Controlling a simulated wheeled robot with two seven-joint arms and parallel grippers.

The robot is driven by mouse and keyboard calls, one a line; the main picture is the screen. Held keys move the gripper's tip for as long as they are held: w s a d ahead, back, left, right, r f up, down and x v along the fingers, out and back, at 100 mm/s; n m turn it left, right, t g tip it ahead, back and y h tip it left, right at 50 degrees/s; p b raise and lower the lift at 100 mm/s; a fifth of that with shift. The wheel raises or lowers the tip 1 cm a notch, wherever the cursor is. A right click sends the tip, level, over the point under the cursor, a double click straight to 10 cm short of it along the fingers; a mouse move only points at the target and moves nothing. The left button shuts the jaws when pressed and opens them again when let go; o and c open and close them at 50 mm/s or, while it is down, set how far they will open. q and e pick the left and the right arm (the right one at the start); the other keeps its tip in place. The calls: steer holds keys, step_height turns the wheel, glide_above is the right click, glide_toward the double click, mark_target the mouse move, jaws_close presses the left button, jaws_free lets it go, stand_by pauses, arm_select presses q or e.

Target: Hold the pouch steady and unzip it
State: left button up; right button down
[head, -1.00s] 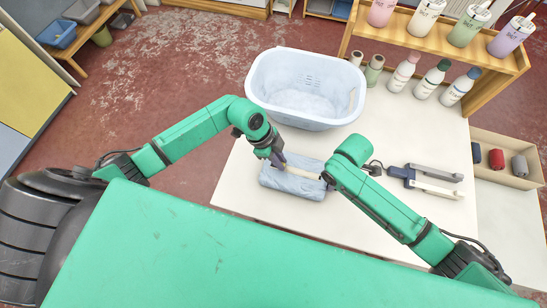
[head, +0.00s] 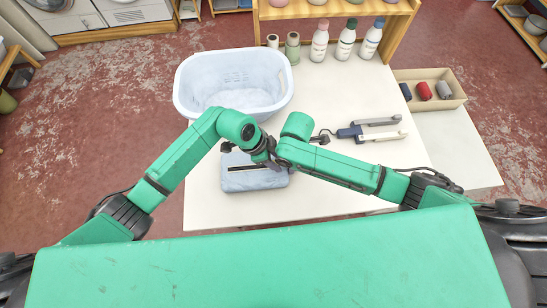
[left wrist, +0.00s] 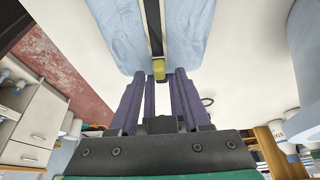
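The light blue pouch (head: 252,183) lies flat on the white table below my arms. A long dark slit (head: 246,168) runs along its top, so the zip is open there. In the left wrist view the pouch (left wrist: 118,35) fills the top, with the dark slit and a yellow zip pull (left wrist: 158,69) at its near end. My left gripper (left wrist: 160,76) has its purple fingers apart, one on each side of the pull, with gaps visible. In the head view it is over the pouch's right end. My right gripper's fingers are hidden among the arm links near that end.
A pale blue basket (head: 184,95) stands behind the pouch. A two-pronged tool (head: 372,130) lies to the right on the white table (head: 320,205). Several bottles (head: 345,42) stand at the back, and an open box (head: 455,98) with rolls is at the right.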

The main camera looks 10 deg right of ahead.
arm_select(q)
steer(key=v, duration=1.2)
arm_select(e)
steer(key=c, duration=0.6)
jaws_free()
steer(key=shift+r, duration=0.1)
